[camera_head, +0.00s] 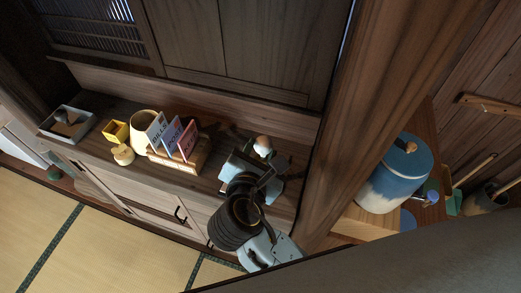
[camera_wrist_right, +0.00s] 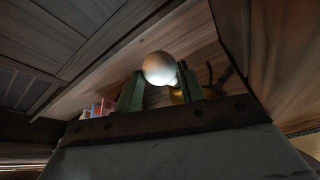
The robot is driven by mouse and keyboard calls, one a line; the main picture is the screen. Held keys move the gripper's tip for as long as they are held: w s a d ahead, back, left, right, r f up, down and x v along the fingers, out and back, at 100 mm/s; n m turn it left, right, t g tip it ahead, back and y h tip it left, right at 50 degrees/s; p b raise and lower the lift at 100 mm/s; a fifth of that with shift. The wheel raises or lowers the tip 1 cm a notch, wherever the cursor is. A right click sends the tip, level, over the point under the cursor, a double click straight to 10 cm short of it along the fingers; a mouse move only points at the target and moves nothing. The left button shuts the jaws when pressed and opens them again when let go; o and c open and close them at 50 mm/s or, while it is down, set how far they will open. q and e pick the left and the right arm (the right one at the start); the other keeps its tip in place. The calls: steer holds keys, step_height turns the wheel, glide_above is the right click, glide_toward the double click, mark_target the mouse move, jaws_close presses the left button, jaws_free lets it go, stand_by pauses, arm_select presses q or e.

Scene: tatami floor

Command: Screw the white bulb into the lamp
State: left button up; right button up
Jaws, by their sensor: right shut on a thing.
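A white round bulb (camera_head: 263,143) is above the counter, at the end of my right gripper (camera_head: 262,154). In the right wrist view the bulb (camera_wrist_right: 160,68) sits between the two green fingers, and the gripper is shut on it. The bulb's lower part is hidden by the fingers. A small yellowish piece (camera_wrist_right: 178,96) shows behind the fingers, with thin dark shapes beside it; I cannot tell whether they belong to the lamp. No lamp can be clearly made out in either view. My left gripper is not in view.
The wooden counter (camera_head: 98,152) also holds a letter rack (camera_head: 175,161) with several labelled cards, a beige pot (camera_head: 143,124), a yellow box (camera_head: 116,132) and a grey tray (camera_head: 67,123). A thick wooden post (camera_head: 370,110) stands right of my gripper. A blue-and-white jar (camera_head: 396,175) is beyond it.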

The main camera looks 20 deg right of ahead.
steer(key=shift+f, duration=0.45)
stand_by(0.6)
steer(key=o, duration=0.8)
step_height(320, 180, up, 10)
steer(key=shift+r, duration=0.1)
